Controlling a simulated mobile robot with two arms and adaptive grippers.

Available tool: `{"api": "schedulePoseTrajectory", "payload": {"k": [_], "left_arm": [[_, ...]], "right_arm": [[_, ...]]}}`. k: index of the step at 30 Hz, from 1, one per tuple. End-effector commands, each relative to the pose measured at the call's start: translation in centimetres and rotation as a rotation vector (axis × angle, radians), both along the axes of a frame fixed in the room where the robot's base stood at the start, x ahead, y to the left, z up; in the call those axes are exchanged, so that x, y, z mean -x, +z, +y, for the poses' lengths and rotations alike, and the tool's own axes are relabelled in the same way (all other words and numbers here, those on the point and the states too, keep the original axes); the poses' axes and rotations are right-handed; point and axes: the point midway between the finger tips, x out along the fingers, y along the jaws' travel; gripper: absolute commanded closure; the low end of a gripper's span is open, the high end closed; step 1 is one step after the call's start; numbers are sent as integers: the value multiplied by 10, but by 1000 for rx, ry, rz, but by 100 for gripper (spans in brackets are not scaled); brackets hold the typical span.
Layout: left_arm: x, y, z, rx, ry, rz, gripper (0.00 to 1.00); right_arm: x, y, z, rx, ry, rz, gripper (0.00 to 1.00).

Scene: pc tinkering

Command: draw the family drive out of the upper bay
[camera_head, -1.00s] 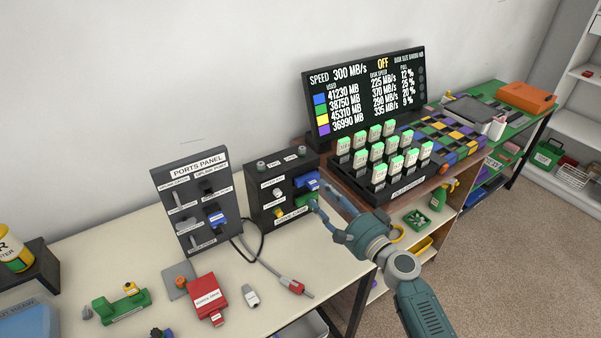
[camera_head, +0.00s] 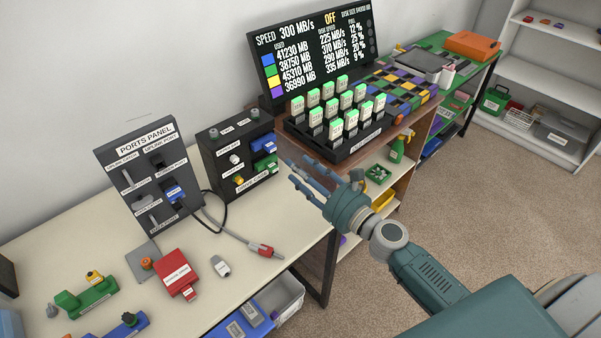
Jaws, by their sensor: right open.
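A black bay box (camera_head: 214,165) stands at the back of the cream table. A blue drive (camera_head: 263,143) sits in its upper bay, and a green drive (camera_head: 266,163) sits in the bay below. Their small labels are too small to read, so I cannot tell which is the family drive by name. My right gripper (camera_head: 302,177) is open and empty, to the right of the bay box and apart from both drives, its fingers pointing toward them. My left gripper is not in view.
The ports panel (camera_head: 119,163) stands left of the bay box. A cable with a red-tipped plug (camera_head: 264,251), a red drive (camera_head: 176,280) and a small white stick (camera_head: 220,266) lie in front. A black rack of green-topped sticks (camera_head: 342,150) stands on the shelf behind my gripper.

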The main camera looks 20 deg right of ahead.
Motion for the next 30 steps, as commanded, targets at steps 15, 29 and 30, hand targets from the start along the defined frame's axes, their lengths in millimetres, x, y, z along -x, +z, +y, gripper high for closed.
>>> {"api": "schedulePoseTrajectory", "payload": {"k": [15,29,30], "left_arm": [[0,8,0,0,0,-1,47],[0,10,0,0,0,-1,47],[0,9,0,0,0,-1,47]], "right_arm": [[-47,1,16,-136,-2,50,58],[-100,-2,34,-133,-3,52,58],[-100,-2,35,-133,-2,52,58]]}}
